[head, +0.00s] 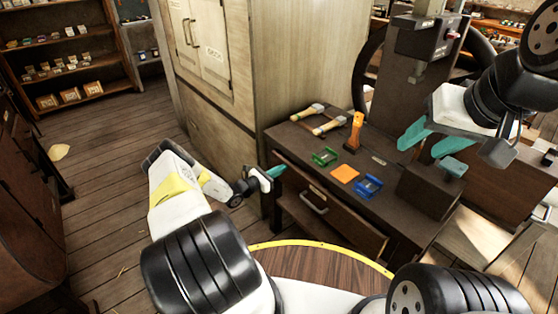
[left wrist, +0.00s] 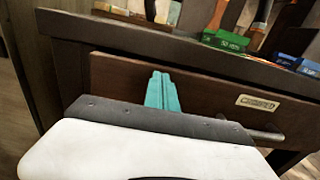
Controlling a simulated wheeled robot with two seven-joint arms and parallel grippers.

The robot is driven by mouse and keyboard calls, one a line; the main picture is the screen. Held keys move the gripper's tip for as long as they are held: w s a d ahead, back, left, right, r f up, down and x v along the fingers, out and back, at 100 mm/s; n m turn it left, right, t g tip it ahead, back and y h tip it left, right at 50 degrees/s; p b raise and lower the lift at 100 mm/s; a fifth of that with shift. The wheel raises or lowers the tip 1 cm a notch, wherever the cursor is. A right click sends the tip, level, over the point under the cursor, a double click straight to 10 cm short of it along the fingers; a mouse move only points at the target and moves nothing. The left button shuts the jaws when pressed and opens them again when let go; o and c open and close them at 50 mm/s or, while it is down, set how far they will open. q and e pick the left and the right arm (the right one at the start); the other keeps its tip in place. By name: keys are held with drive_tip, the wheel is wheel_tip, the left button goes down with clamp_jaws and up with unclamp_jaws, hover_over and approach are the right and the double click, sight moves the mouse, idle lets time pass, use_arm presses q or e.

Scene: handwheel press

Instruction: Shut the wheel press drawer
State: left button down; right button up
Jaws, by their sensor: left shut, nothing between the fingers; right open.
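The press drawer (head: 345,220) is a brown wooden front with a curved metal handle (head: 314,204), set under the dark press table (head: 300,145). In the left wrist view the drawer front (left wrist: 210,95) carries a label plate (left wrist: 258,103), with the handle (left wrist: 262,134) below it. The front seems to stand a little out from the table; how far is unclear. My left gripper (head: 276,172) is shut and empty by the drawer's left end. Its teal fingers (left wrist: 162,92) point at the front; contact cannot be told. My right gripper (head: 432,140) is open above the table's right part.
On the table lie two wooden-handled tools (head: 322,118), an upright orange tool (head: 354,132), a green holder (head: 325,157), an orange square (head: 345,173) and a blue holder (head: 368,186). The press column (head: 405,70) rises behind. A tall cabinet (head: 270,60) stands left.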

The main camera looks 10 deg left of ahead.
use_arm(q)
drive_tip(key=x, duration=0.3)
drive_tip(key=shift+w+d+r, duration=0.1)
drive_tip(key=shift+w+d, duration=0.1)
drive_tip(key=shift+r, duration=0.1)
idle(0.3)
